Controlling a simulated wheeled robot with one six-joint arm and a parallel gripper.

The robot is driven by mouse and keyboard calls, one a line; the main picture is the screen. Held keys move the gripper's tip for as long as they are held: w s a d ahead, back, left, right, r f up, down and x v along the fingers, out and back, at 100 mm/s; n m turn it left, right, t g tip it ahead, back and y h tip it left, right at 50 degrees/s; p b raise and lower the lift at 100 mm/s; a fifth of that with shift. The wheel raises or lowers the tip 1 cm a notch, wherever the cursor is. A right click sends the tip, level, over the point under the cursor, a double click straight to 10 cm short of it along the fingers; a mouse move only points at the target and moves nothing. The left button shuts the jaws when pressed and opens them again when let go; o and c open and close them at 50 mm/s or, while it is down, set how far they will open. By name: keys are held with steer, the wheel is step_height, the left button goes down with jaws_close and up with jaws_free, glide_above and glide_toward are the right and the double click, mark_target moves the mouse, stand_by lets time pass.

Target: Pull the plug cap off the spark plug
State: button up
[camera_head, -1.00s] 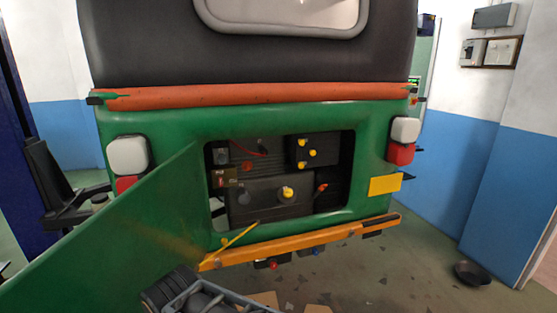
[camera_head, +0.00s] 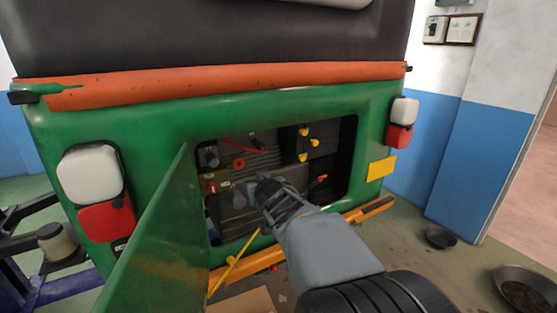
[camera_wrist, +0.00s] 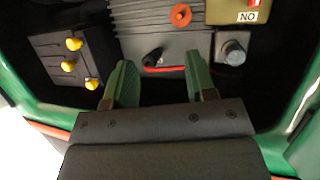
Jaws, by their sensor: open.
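The plug cap is a small black boot with a red lead in the engine bay. It shows in the head view (camera_head: 258,144) above my gripper and in the wrist view (camera_wrist: 152,57) just beyond the fingertips. The spark plug itself is hidden under the cap. My gripper (camera_head: 263,188) reaches into the bay opening, below the cap in the head view. In the wrist view my gripper (camera_wrist: 160,80) has its two green fingers spread apart with nothing between them. The cap lies roughly in line with the gap, apart from the fingers.
The green hatch door (camera_head: 160,235) hangs open left of the bay. A black box with yellow knobs (camera_head: 303,132) is at the right, and an orange knob (camera_head: 239,163) at the left. The orange bumper (camera_head: 263,258) runs below. A dark pan (camera_head: 440,237) lies on the floor.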

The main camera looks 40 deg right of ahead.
mark_target(262, 148)
steer(key=w+d+r+n+t+y, duration=0.25)
steer(key=d+r+t, duration=0.2)
steer(key=d, duration=0.35)
steer(key=shift+m, duration=0.25)
steer(key=shift+w+d+p, duration=0.15)
steer(key=shift+w+d, duration=0.05)
steer(key=shift+w, duration=1.45)
steer(key=shift+w+d+p, duration=0.1)
steer(key=shift+w+d, duration=0.1)
steer(key=shift+w, duration=1.45)
steer(key=shift+w+d+p, duration=0.15)
steer(key=shift+w+d, duration=0.05)
steer(key=shift+w, duration=1.45)
steer(key=shift+c, duration=0.5)
steer(key=c, duration=0.6)
steer(key=shift+c, duration=0.2)
steer(key=shift+s+a, duration=0.15)
steer(key=shift+s, duration=0.9)
steer(key=shift+s+a, duration=0.15)
steer(key=shift+s, duration=0.85)
steer(key=shift+f, duration=0.1)
